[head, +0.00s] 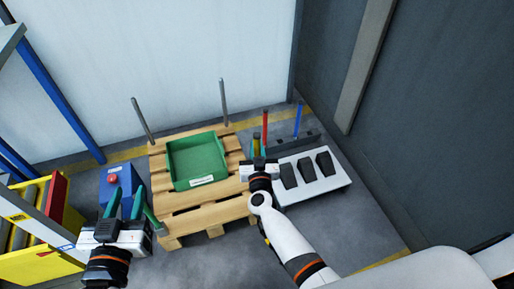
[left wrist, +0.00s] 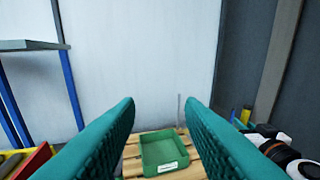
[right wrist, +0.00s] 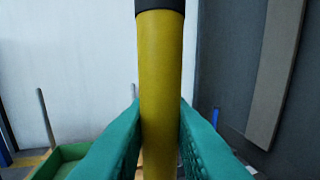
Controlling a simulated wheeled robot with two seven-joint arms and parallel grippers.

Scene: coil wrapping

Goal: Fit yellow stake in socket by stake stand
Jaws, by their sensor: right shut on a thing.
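The yellow stake (right wrist: 161,75) is upright between the green fingers of my right gripper (right wrist: 160,125), with a dark band at its top. In the head view the yellow stake (head: 256,145) and my right gripper (head: 260,164) are at the pallet's right side, in front of the stake stand (head: 290,143). The stand holds a red stake (head: 265,125) and a blue stake (head: 298,118). The stake's lower end and any socket under it are hidden by my gripper and arm. My left gripper (head: 125,205) is open and empty, left of the pallet.
A wooden pallet (head: 208,216) bears a green tray (head: 197,160). Grey posts (head: 142,120) (head: 223,102) rise at its back corners, and a short green post (head: 152,215) shows at its front left. A white board with black blocks (head: 325,180) lies right. A yellow roller conveyor (head: 40,265) is left.

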